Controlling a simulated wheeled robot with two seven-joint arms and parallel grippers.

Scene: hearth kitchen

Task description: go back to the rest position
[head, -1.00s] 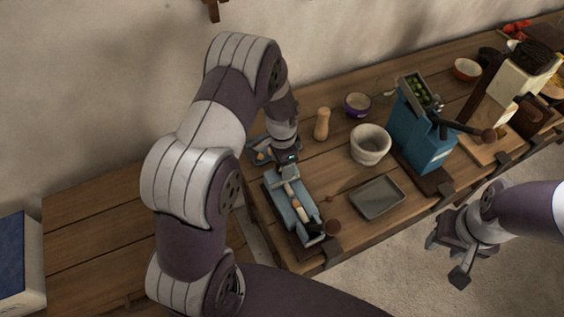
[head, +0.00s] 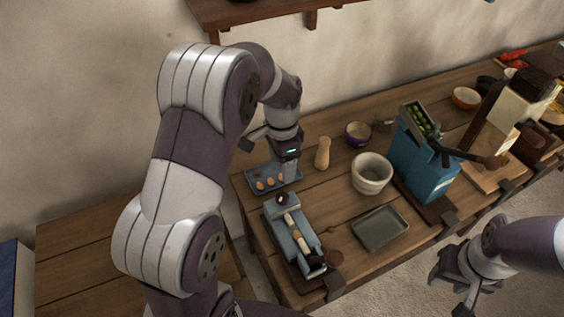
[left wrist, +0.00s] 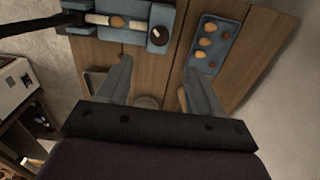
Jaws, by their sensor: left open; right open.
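My left gripper (head: 267,155) is open with nothing between its fingers. It hangs above the table's left end, over the small blue tray (head: 287,183). In the left wrist view my left gripper's two fingers (left wrist: 157,70) stand wide apart, with bare planks between them. My right gripper (head: 452,288) is open and empty at the lower right, over the floor in front of the table. Its fingers point downward.
The blue tray holds several brown egg-shaped pieces. A blue slicer-like device (head: 305,250) stands in front of it. A wooden mill (head: 323,153), stone mortar (head: 371,175), grey tray (head: 380,229) and blue hopper box (head: 422,165) stand rightward. A wall shelf (head: 270,14) is above.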

